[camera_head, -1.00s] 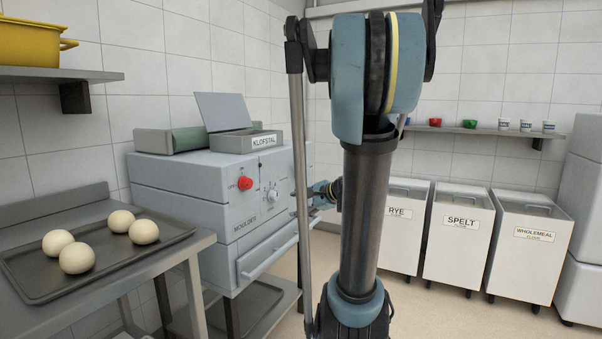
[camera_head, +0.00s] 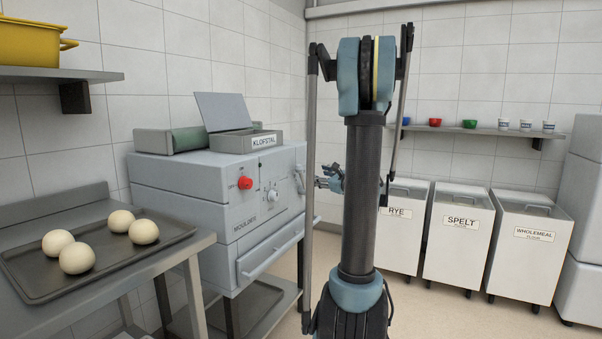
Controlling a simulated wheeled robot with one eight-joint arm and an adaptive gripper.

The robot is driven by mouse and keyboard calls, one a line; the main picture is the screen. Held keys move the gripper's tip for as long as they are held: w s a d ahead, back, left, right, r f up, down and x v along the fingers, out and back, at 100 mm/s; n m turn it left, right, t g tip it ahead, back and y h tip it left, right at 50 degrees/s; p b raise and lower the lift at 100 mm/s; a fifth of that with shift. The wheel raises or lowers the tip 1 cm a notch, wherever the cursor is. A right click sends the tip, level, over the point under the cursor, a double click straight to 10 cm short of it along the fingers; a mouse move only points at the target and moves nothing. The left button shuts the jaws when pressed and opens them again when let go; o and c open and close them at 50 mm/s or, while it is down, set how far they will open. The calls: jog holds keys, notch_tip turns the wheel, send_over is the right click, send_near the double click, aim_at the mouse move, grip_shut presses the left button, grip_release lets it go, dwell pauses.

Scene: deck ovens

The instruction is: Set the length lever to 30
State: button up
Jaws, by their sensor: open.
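The grey moulder (camera_head: 160,185) stands at the left centre. Its front panel has a red knob (camera_head: 245,183), a white dial (camera_head: 272,197) and a thin vertical slot scale (camera_head: 260,172). A pale lever-like part (camera_head: 299,180) shows at the panel's right end. Its markings are too small to read, so I cannot tell what it is set to. My gripper (camera_head: 321,177) is open, just right of this part, and looks apart from it. My upright arm stands to its right and hides part of the view behind.
A dark tray (camera_head: 95,262) with several dough balls lies on the bench at left. A handle bar (camera_head: 283,253) juts from the moulder's lower front. Flour bins (camera_head: 459,250) stand at the right back, under a shelf (camera_head: 500,132) with small bowls. Floor is clear between moulder and bins.

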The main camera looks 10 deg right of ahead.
aim_at(301, 169)
jog(key=x, duration=1.4)
jog(key=shift+w+a, duration=0.1)
jog(key=shift+w, duration=0.05)
grip_shut()
